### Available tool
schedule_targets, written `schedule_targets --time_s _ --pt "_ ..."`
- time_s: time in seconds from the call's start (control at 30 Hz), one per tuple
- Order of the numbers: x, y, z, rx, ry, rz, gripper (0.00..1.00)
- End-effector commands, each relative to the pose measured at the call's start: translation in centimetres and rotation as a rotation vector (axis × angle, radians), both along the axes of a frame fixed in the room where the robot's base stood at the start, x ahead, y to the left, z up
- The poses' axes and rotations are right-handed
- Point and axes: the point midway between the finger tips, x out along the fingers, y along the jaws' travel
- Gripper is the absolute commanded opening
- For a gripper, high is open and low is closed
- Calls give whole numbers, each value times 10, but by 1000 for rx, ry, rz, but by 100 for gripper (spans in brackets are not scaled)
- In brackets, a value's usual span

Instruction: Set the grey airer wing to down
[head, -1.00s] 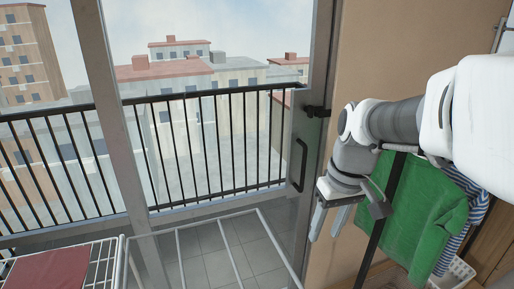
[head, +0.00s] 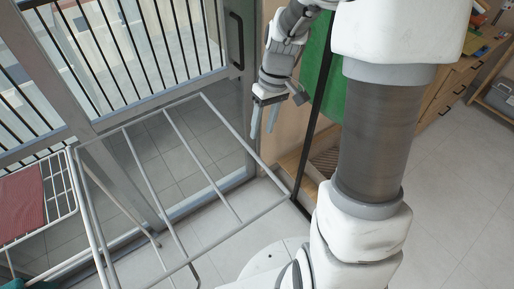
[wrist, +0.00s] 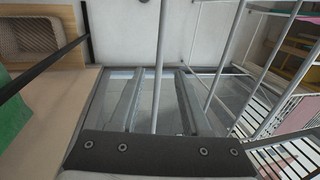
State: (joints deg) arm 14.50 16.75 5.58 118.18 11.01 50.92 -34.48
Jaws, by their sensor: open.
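The grey airer wing (head: 202,166) is a pale metal frame with several crossbars. In the head view it reaches out to the right from the white airer rack (head: 61,187), spread out above the floor rather than hanging. My gripper (head: 263,128) is open and empty, fingers pointing down, near the wing's far right edge bar. In the wrist view my two fingers (wrist: 160,100) stand apart, and a pale bar of the wing (wrist: 160,55) shows in the gap between them. I cannot tell whether it lies at finger depth.
A red cloth (head: 22,203) lies on the rack. A black post (head: 321,110) and a green garment (head: 318,62) stand right of my gripper. The glass door (head: 241,75) and wall are behind. Tiled floor (head: 458,190) is clear at right.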

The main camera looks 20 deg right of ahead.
Motion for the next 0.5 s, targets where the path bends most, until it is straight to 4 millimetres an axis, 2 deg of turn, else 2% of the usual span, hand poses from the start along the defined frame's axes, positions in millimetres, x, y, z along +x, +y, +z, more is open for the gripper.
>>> schedule_targets --time_s 0.03,0.2,0.33,0.5 --pt "-2 3 -13 2 5 1 47" --pt "-3 10 -47 2 4 1 47" --pt "-5 13 -66 1 3 1 47" --pt "-5 16 -79 1 1 0 47"
